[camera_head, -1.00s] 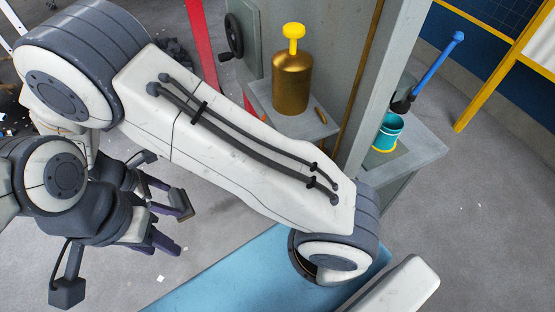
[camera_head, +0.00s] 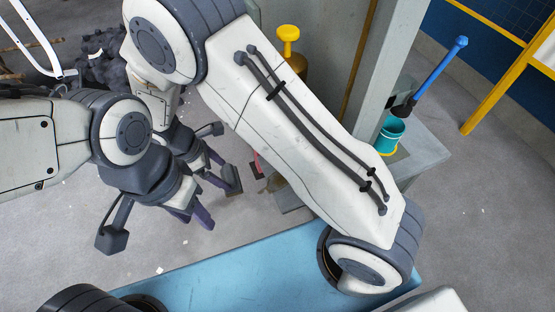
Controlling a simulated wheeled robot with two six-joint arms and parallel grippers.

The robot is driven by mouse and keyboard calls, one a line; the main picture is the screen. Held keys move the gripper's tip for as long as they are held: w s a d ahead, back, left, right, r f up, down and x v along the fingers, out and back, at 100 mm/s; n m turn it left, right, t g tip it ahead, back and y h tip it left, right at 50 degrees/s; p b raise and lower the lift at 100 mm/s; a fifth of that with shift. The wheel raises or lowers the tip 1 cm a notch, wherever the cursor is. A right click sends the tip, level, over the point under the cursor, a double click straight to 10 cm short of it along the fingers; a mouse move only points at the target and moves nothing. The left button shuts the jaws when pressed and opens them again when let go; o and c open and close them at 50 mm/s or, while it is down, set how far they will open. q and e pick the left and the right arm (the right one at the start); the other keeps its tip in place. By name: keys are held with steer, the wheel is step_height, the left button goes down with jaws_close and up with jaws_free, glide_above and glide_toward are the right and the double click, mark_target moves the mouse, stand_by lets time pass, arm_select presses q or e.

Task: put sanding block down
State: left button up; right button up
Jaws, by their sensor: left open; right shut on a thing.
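My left gripper (camera_head: 192,213) is the lower one at left, open and empty, its purple fingers pointing down to the right over the grey floor. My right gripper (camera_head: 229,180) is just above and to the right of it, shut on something. A dark grey blocky shape sits at its tip; I cannot tell whether this is the sanding block or a fingertip. A small reddish piece shows just right of the tip, partly hidden by my arm. The sanding block cannot be made out clearly.
A flat light-blue surface (camera_head: 235,265) lies below. A grey stand behind my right arm carries a brass-coloured canister with a yellow knob (camera_head: 288,34). A teal bucket (camera_head: 390,134) and a blue-handled tool (camera_head: 440,71) are at right. Dark rubble (camera_head: 105,66) lies upper left.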

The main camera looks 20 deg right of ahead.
steer(key=d+p, duration=0.1)
steer(key=d, duration=0.3)
steer(key=d+p, duration=0.1)
steer(key=d, duration=0.4)
steer(key=d+p, duration=0.1)
steer(key=d, duration=0.4)
steer(key=shift+s+d+r, duration=0.15)
steer(key=shift+s+d, duration=0.1)
steer(key=shift+s, duration=0.15)
steer(key=shift+f, duration=0.2)
steer(key=o, duration=0.9)
